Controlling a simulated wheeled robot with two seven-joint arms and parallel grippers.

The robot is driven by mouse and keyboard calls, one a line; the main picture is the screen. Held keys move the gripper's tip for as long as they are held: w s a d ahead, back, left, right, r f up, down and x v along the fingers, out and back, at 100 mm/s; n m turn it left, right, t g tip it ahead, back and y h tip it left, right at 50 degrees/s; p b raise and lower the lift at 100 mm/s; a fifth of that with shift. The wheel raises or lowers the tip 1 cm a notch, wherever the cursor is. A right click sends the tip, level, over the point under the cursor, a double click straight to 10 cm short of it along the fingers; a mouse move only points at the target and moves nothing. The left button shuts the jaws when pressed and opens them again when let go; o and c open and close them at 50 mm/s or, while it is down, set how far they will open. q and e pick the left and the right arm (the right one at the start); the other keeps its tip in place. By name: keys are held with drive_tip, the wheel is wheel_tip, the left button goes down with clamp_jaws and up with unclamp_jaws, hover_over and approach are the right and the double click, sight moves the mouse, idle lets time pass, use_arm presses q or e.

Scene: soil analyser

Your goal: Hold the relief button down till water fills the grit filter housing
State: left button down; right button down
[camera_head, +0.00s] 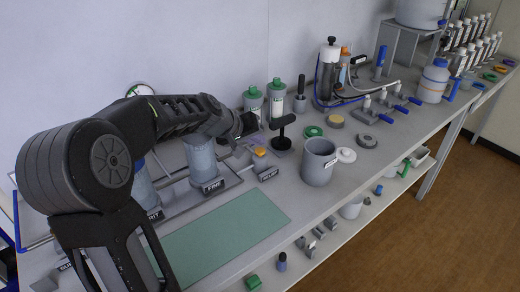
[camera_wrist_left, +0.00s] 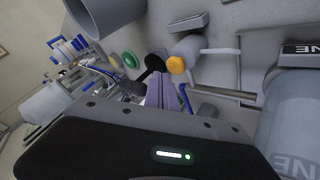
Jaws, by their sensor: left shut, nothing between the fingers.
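The grit filter housing (camera_head: 145,187) is a bluish cylinder mostly hidden behind my left arm, above a label ending in "RIT"; its water level cannot be made out. The fine filter housing (camera_head: 201,157) stands to its right and fills the right side of the left wrist view (camera_wrist_left: 292,120). My left gripper (camera_head: 254,139) is shut and empty, beyond the fine housing. In the left wrist view its lavender fingers (camera_wrist_left: 168,94) point towards an orange knob (camera_wrist_left: 176,65) on a grey fitting, apparently apart from it. My right gripper is out of view.
The orange knob (camera_head: 261,152) sits above a labelled block. Green-capped bottles (camera_head: 253,103), a black T-handled tool (camera_head: 284,132) and a grey pot (camera_head: 318,163) stand nearby. A green mat (camera_head: 222,228) lies clear in front of the filters.

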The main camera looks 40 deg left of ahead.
sight(258, 152)
use_arm(q)
drive_tip(key=shift+r+p, duration=1.95)
drive_tip(key=shift+r, duration=0.6)
